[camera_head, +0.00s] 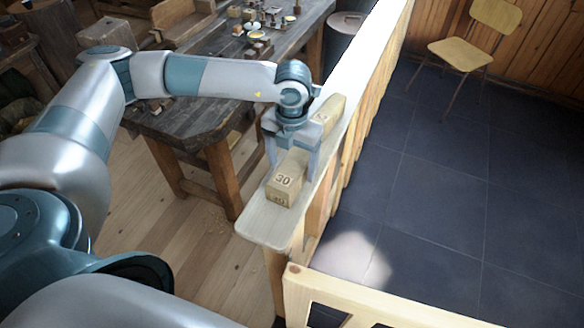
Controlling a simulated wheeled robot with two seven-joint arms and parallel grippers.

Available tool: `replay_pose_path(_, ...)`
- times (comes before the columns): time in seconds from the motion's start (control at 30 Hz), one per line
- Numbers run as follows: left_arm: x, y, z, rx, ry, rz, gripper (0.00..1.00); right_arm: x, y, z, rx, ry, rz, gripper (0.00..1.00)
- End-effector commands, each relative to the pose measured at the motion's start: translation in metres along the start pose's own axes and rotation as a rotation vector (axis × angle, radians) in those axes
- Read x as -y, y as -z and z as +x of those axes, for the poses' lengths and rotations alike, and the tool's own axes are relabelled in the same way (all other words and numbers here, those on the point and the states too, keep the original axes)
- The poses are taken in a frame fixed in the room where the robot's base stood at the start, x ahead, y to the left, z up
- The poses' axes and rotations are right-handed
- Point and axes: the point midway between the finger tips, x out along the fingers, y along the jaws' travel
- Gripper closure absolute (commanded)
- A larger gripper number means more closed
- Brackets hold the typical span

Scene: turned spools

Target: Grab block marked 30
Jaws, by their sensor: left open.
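The block marked 30 (283,183) is pale wood with dark numerals on its top and front. It lies on the near end of a narrow pale ledge (262,224). My left gripper (291,168) points down over the block's rear part. It is open, with one finger on each side of the block. I cannot tell whether the fingers touch it. The rear of the block is partly hidden by the gripper. My right gripper does not show.
Another pale wooden block (331,107) stands on the ledge behind my gripper. A dark workbench (190,118) with small turned pieces is to the left. A wooden railing (375,312) is in front at right. A chair (468,55) stands on the dark tiled floor.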

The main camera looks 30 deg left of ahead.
Motion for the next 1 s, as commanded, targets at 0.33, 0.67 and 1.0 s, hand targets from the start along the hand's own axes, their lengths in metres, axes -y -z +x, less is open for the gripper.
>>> replay_pose_path(0.33, 0.0, 0.0, 0.021, -0.001, 0.0, -0.001, 0.25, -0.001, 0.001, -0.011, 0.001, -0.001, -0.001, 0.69)
replay_pose_path(0.67, 0.0, 0.0, 0.021, 0.0, 0.0, -0.001, 0.25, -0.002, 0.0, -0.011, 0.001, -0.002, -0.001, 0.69)
replay_pose_path(1.0, 0.0, 0.0, 0.02, 0.0, 0.001, -0.001, 0.79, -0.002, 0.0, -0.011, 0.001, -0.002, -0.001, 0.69)
